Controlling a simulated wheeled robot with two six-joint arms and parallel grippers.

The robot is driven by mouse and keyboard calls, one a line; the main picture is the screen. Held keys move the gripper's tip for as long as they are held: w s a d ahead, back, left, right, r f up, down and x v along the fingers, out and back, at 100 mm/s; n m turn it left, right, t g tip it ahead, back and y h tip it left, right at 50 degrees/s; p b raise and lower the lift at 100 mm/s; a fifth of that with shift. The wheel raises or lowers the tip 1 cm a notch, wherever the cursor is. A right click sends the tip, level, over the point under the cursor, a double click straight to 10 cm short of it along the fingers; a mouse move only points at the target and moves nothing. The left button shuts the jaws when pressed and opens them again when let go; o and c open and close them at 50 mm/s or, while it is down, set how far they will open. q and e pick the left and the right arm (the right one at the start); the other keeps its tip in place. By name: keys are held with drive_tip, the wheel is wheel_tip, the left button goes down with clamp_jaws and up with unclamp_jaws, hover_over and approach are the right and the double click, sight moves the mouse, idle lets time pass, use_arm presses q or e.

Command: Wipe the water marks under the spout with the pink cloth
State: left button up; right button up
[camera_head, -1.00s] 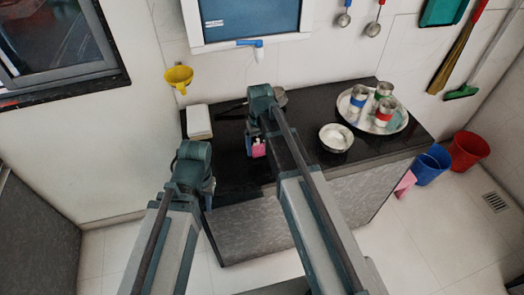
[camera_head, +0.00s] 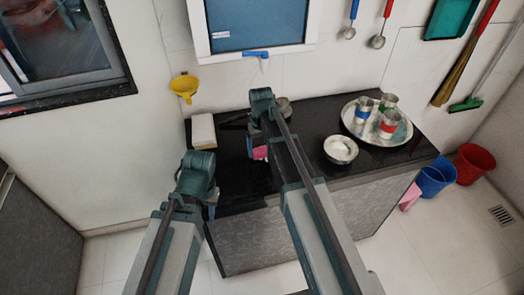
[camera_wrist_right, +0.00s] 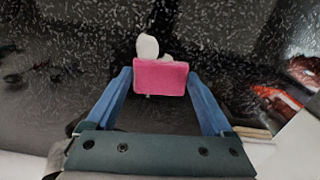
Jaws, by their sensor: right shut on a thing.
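The pink cloth (camera_wrist_right: 160,77) is between the blue fingertips of my right gripper (camera_wrist_right: 158,82) in the right wrist view, low over the dark speckled counter. I cannot tell whether it touches the counter. Pale white patches (camera_wrist_right: 147,47), one larger and one smaller, show just beyond its upper edge. In the head view, the cloth (camera_head: 260,153) is a small pink piece beside my right arm, over the black counter (camera_head: 305,115). The blue spout (camera_head: 256,54) is on the wall unit above. My left gripper (camera_head: 211,208) hangs near the counter's left front edge; its fingers are mostly hidden.
A round tray (camera_head: 350,122) with metal cups stands at the counter's right. A white bowl (camera_head: 341,149) sits left of it. A pale block (camera_head: 203,131) stands at the back left. Blue (camera_head: 432,180) and red (camera_head: 475,163) buckets stand on the floor at the right.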

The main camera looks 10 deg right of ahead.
sight(259, 146)
drive_tip(key=shift+w, duration=2)
drive_tip(key=shift+s+f, duration=0.1)
drive_tip(key=shift+s, duration=0.15)
drive_tip(key=shift+s, duration=0.6)
drive_tip(key=shift+c, duration=0.6)
drive_tip(key=shift+s, duration=1.2)
drive_tip(key=shift+s, duration=0.1)
